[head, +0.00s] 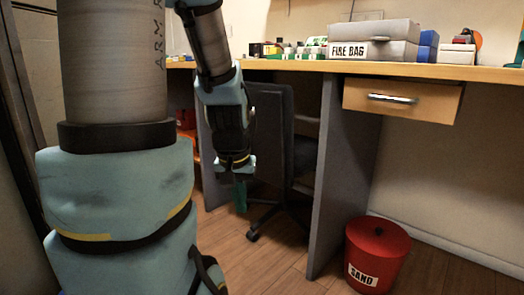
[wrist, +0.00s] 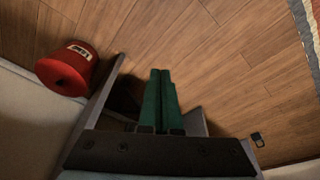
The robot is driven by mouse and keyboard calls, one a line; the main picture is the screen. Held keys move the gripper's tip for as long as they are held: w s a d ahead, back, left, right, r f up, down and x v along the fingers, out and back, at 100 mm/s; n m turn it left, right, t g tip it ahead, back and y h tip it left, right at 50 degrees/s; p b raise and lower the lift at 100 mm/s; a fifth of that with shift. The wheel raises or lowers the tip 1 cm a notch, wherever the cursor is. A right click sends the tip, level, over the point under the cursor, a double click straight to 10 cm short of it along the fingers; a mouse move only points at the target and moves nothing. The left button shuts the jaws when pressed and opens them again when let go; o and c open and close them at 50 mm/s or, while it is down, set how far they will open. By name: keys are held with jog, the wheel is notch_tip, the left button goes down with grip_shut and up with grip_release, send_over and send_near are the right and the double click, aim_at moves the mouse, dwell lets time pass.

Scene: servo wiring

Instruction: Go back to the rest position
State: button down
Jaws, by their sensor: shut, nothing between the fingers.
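My gripper (head: 240,195) hangs below my wrist in the head view, pointing down in front of the desk's open knee space. Its two green fingers are together with nothing between them. In the wrist view my gripper (wrist: 161,88) shows at the middle, above the wooden floor, with its fingers closed side by side. No object is held.
A desk (head: 470,73) spans the back, with a grey case labelled FIRE BAG (head: 372,42) and small items on top. A drawer (head: 402,99) hangs under it. A red SAND bucket (head: 376,252) stands on the floor at right. A dark chair (head: 270,140) is under the desk.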

jog(key=s+a+g+p, duration=0.1)
jog(key=s+a, duration=0.1)
jog(key=s, duration=0.2)
notch_tip(320, 180, up, 37)
jog(key=w+p, duration=0.1)
jog(key=p, duration=3.6)
jog(key=shift+d, duration=0.15)
